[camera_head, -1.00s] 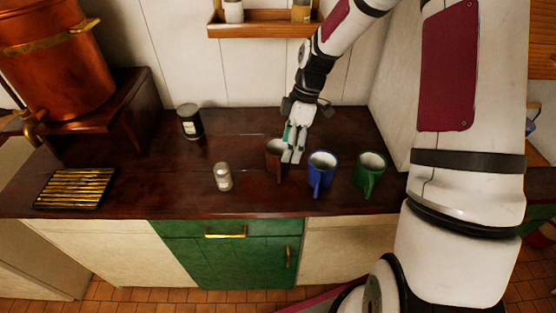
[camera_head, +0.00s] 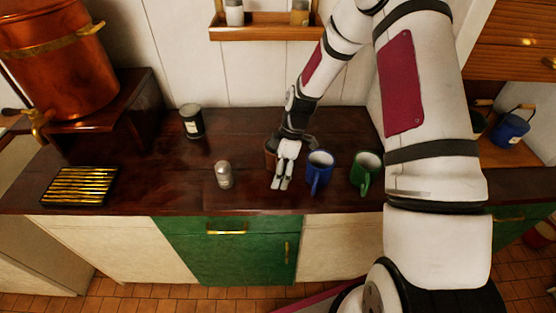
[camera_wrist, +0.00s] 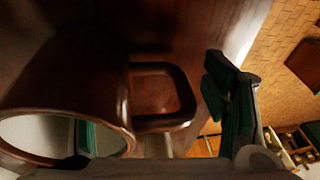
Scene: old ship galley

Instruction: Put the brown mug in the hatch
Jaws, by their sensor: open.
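The brown mug (camera_head: 270,158) stands on the dark wooden counter, partly hidden behind my gripper (camera_head: 282,182). In the wrist view the brown mug (camera_wrist: 75,85) fills the left side, its pale inside showing and its square handle (camera_wrist: 163,95) pointing right. My gripper is open. One green-padded finger (camera_wrist: 232,95) is right of the handle, and green also shows inside the mug's mouth, so the fingers seem to lie either side of the mug's wall and handle. I cannot tell if they touch. No opening is clearly identifiable as the hatch.
A blue mug (camera_head: 319,170) and a green mug (camera_head: 365,172) stand close on the right. A shaker (camera_head: 223,174) and a dark jar (camera_head: 191,121) stand left. A green cupboard (camera_head: 245,255) is below. At right, a blue pot (camera_head: 511,128) sits under a slatted wooden front (camera_head: 520,55).

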